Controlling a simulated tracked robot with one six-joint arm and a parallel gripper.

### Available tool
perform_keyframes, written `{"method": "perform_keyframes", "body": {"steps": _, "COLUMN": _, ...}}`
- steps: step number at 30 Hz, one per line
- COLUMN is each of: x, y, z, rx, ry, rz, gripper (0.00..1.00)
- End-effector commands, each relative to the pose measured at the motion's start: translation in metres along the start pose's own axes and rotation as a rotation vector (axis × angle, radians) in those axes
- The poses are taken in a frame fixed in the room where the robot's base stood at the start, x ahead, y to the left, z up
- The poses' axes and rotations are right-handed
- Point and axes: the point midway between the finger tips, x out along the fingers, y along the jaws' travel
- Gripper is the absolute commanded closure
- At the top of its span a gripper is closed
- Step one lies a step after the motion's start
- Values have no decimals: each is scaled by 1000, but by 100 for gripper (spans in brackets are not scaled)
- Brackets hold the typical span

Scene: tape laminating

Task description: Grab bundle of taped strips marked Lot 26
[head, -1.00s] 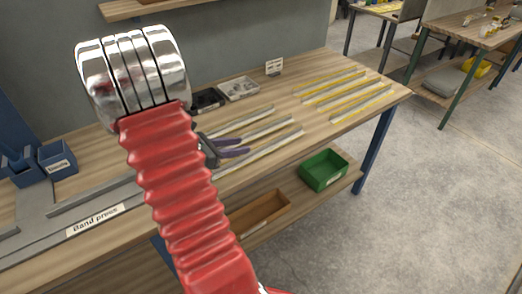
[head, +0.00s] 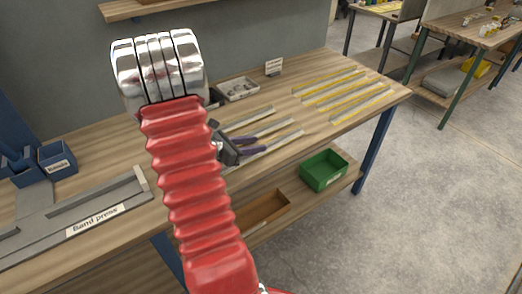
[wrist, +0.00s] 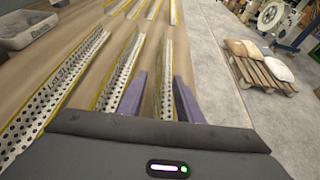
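Long perforated metal strips with yellow edges lie in two groups on the wooden bench. The near group (head: 262,128) is beside my gripper; the far group (head: 345,94) lies toward the bench's right end. I cannot read a Lot 26 mark on either. My gripper (head: 250,145) is open, its purple fingers apart over the near group. In the wrist view, the rightmost near strip (wrist: 165,78) runs between the fingertips of my gripper (wrist: 160,88). Another strip (wrist: 122,68) lies just left of the left finger. I cannot tell whether the fingers touch any strip.
A small sign card (head: 274,66) stands at the bench's back; its text is unreadable. A grey tray of parts (head: 239,88) is behind the near strips. The band press (head: 95,205) is at left. A green bin (head: 324,171) and brown bin (head: 262,214) sit on the lower shelf.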

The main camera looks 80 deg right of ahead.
Motion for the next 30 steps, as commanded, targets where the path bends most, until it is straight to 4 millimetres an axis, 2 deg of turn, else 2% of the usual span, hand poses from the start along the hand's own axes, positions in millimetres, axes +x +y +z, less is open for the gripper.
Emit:
{"method": "perform_keyframes", "body": {"steps": 3, "x": 16, "y": -1, "z": 0, "rx": 1, "ry": 0, "rz": -2, "gripper": 67}}
{"method": "perform_keyframes", "body": {"steps": 6, "x": 23, "y": 0, "z": 0, "rx": 0, "ry": 1, "rz": 1, "gripper": 67}}
{"method": "perform_keyframes", "body": {"steps": 23, "x": 24, "y": 0, "z": 0, "rx": -1, "ry": 1, "rz": 2, "gripper": 67}}
{"method": "perform_keyframes", "body": {"steps": 30, "x": 24, "y": 0, "z": 0, "rx": -1, "ry": 1, "rz": 2, "gripper": 84}}
